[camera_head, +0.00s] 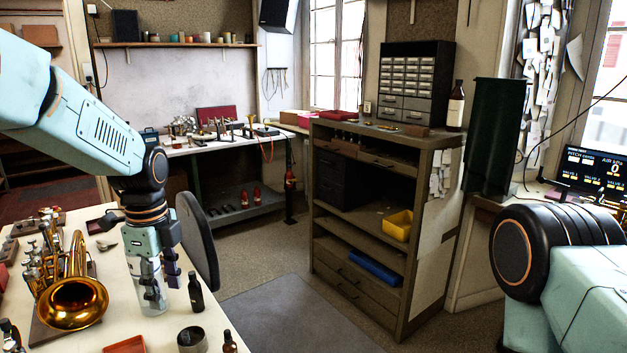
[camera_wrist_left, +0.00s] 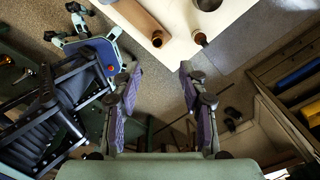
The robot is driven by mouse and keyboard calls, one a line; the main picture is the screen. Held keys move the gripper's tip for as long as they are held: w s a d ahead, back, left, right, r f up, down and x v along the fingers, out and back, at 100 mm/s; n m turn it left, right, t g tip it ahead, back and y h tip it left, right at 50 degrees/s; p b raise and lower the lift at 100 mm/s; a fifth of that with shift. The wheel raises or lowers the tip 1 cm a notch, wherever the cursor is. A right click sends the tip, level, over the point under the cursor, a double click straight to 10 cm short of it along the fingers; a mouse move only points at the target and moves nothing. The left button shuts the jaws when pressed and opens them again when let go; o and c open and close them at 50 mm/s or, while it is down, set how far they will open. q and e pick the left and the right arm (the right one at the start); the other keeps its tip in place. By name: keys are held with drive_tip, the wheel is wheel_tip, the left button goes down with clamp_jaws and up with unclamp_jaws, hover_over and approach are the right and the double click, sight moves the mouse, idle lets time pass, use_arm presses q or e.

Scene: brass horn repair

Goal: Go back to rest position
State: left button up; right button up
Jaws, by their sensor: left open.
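My left gripper (camera_head: 161,288) hangs pointing down at the right edge of the white worktable (camera_head: 118,270), near a small dark bottle (camera_head: 195,293). A pale cylinder stands close behind or beside its fingers; I cannot tell if they touch.
A brass horn (camera_head: 75,290) lies on the table at the left. A dark cup (camera_head: 191,340), an orange tray (camera_head: 125,344) and a brown bottle (camera_head: 229,343) are near the table's front. A grey chair (camera_head: 199,240) stands just beyond it. A shelf cabinet (camera_head: 365,225) stands across open floor.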

use_arm(q)
wheel_tip(320, 180, down, 11)
drive_tip(key=w+d+n+t+b, duration=0.15)
drive_tip(key=n+t, duration=0.35)
drive_tip(key=n, duration=0.7)
drive_tip(key=s+f+n, duration=0.1)
drive_tip(key=s+f, duration=0.2)
drive_tip(key=f, duration=0.1)
drive_tip(key=s+d+f+n+b, duration=0.1)
drive_tip(key=s+f+n, duration=0.1)
drive_tip(key=s+f, duration=0.1)
drive_tip(key=s+f+n+b, duration=0.1)
drive_tip(key=s+f, duration=0.1)
drive_tip(key=f, duration=0.3)
drive_tip(key=shift+s+d+f+n, duration=0.15)
drive_tip(key=shift+s+d+n, duration=0.25)
drive_tip(key=s+f+n+g+b, duration=0.1)
drive_tip(key=s+f+b, duration=0.1)
drive_tip(key=s+f, duration=0.3)
drive_tip(key=s+f+n+g+b, duration=0.1)
drive_tip(key=s+f, duration=0.4)
drive_tip(key=s, duration=0.9)
drive_tip(key=s+f+n+g+b, duration=0.1)
drive_tip(key=s+f+g+b, duration=0.2)
drive_tip(key=s, duration=0.6)
wheel_tip(320, 180, down, 3)
drive_tip(key=shift+s+d+r, duration=0.2)
drive_tip(key=shift+s+d, duration=0.2)
